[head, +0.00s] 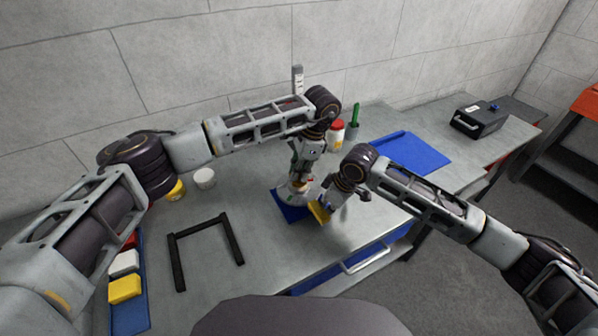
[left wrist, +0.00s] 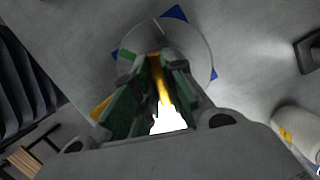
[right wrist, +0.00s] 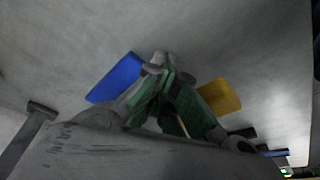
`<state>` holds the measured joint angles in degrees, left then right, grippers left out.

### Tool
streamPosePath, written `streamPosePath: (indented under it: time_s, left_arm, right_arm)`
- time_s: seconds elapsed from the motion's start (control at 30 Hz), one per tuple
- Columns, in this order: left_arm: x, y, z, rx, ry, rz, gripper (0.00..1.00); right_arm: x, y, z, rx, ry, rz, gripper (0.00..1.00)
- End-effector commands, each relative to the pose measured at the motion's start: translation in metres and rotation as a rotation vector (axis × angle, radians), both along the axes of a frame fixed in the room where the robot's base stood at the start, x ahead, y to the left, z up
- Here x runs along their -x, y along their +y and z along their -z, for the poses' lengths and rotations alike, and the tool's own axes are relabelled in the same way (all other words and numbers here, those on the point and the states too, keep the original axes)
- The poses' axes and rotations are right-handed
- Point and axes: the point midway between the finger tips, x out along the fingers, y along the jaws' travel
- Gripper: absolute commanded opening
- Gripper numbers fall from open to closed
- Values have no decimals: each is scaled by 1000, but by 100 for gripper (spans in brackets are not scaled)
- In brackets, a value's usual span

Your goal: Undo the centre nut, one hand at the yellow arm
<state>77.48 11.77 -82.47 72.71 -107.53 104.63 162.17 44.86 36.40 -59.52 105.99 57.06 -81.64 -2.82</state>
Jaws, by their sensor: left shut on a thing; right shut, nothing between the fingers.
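The hub (left wrist: 200,50) is a round grey disc on a blue base (head: 291,213), mostly hidden by my grippers in the head view. The yellow arm (head: 319,212) sticks out from it toward the front right; it also shows in the right wrist view (right wrist: 220,96). My left gripper (head: 297,187) points down over the disc's middle. Its green-padded fingers are shut on a narrow gold-yellow piece (left wrist: 157,68), apparently the centre nut, mostly hidden. My right gripper (head: 327,204) is shut and empty beside the yellow arm; I cannot tell whether they touch.
A black U-shaped frame (head: 206,250) lies left of the hub. A white jar (head: 204,178) and a red-topped bottle (head: 336,133) stand behind. A blue mat (head: 408,152) and a black case (head: 480,119) lie right. A tray with coloured blocks (head: 126,288) is at left.

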Motion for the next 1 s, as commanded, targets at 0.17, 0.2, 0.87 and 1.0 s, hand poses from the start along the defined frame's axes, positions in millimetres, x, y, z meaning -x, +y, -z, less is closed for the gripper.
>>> streamPosePath:
  time_s: [0.17, 0.2, 0.87, 1.0]
  left_arm:
    - [2, 0, 4, -2, 6, 2, 0]
    - [2, 0, 4, -2, 6, 2, 0]
    - [2, 0, 4, -1, 5, 1, 43]
    - [1, 0, 3, -1, 4, 0, 57]
  right_arm:
    - [5, 5, 0, -3, 1, -3, 0]
    - [5, 6, 0, -2, 0, -3, 0]
    - [7, 8, 0, -1, 0, -1, 0]
    - [7, 7, 0, -1, 0, -1, 0]
